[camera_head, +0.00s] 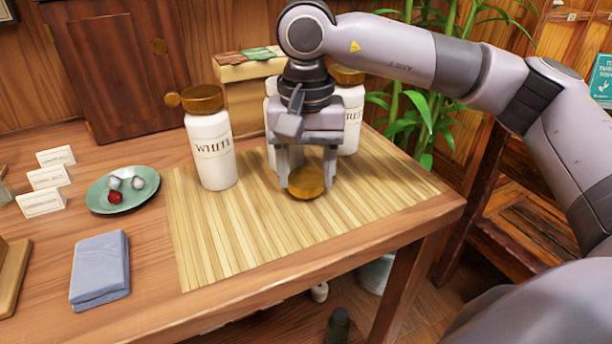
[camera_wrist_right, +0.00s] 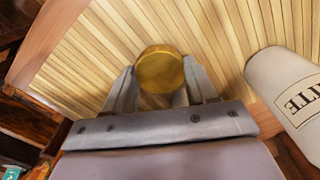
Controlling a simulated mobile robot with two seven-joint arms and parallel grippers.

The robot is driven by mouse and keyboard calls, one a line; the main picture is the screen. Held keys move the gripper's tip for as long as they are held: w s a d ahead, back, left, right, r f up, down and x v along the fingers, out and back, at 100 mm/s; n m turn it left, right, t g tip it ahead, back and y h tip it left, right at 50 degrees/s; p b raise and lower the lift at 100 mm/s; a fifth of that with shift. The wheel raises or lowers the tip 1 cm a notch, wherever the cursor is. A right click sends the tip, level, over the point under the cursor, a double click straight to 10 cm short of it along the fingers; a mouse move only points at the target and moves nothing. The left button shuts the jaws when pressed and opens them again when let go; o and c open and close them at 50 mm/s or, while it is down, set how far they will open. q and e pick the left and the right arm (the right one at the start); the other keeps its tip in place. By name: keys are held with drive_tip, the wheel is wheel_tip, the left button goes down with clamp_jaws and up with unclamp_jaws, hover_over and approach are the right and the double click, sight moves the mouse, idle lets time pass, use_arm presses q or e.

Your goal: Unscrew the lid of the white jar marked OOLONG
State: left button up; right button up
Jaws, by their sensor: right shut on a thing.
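My right gripper (camera_head: 306,172) points down over the bamboo mat and is shut on a round golden-brown lid (camera_head: 306,183). The lid also shows between the fingertips in the right wrist view (camera_wrist_right: 160,72). The lid is low, at or just above the mat; I cannot tell whether it touches. A white jar (camera_head: 270,155) stands behind the gripper, mostly hidden; its label does not show and no lid is visible on it. No label reading OOLONG can be read. My left gripper is not in view.
A lidded jar marked WHITE (camera_head: 212,160) stands left on the mat (camera_head: 225,255); another lidded jar (camera_head: 351,120) stands behind right. A box (camera_head: 245,105) is at the back. A green plate (camera_head: 100,200) and a folded cloth (camera_head: 100,268) lie left. The front mat is clear.

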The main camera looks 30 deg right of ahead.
sight(306, 178)
drive_tip(key=shift+f, duration=0.5)
drive_tip(key=shift+f, duration=0.25)
drive_tip(key=o, duration=1.2)
drive_tip(key=shift+r, duration=0.1)
drive_tip(key=shift+c, duration=0.2)
drive_tip(key=shift+r, duration=0.1)
drive_tip(key=shift+r, duration=0.3)
wheel_tip(306, 178, up, 12)
drive_tip(key=p, duration=0.2)
drive_tip(key=shift+f, duration=0.2)
